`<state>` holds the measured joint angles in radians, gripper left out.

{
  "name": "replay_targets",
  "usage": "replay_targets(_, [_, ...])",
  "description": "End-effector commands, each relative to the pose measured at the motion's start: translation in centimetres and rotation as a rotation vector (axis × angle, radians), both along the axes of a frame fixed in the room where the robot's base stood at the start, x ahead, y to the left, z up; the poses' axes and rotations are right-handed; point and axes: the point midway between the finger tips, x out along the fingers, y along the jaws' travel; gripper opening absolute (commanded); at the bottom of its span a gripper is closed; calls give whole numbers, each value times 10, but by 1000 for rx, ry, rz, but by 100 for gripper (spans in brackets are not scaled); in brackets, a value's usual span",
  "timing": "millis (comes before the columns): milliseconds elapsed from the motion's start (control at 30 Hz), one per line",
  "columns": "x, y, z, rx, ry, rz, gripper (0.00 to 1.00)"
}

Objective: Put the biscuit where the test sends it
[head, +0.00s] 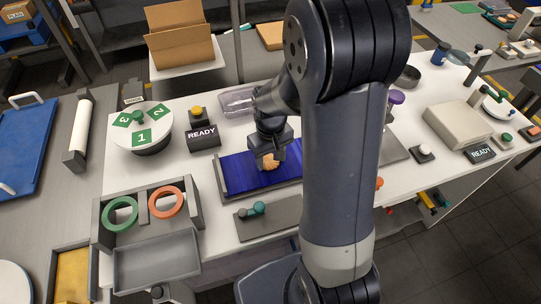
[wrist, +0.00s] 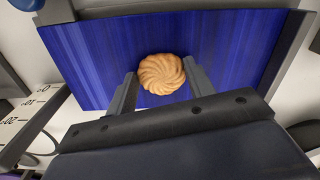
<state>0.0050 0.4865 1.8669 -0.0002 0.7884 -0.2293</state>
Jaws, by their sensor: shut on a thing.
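The biscuit (head: 268,161) is round, golden and swirled. In the wrist view the biscuit (wrist: 162,72) sits between the two fingers. My gripper (head: 269,155) is shut on it; the gripper also shows in the wrist view (wrist: 163,88). The biscuit is over the dark blue ribbed surface (head: 240,183), which fills much of the wrist view (wrist: 95,50). I cannot tell whether the biscuit touches that surface. A dark sign reading READY (head: 202,137) stands behind it to the left, by a yellow button (head: 197,112). Another READY sign (head: 480,153) stands at the right.
A round white stand (head: 165,139) carries green cards marked with numbers. A grey box (head: 196,218) with a green ring (head: 121,214) and an orange ring (head: 166,202) is at front left. A clear tray (head: 236,101) lies behind the blue surface. My arm hides the table's middle right.

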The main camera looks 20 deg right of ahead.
Motion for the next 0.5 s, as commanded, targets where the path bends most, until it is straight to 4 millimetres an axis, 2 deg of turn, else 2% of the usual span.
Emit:
replay_targets(333, [0, 0, -5, 0, -1, 0, 42])
replay_targets(367, [0, 0, -4, 0, -1, 0, 52])
replay_targets(500, [0, 0, -3, 0, -1, 0, 63])
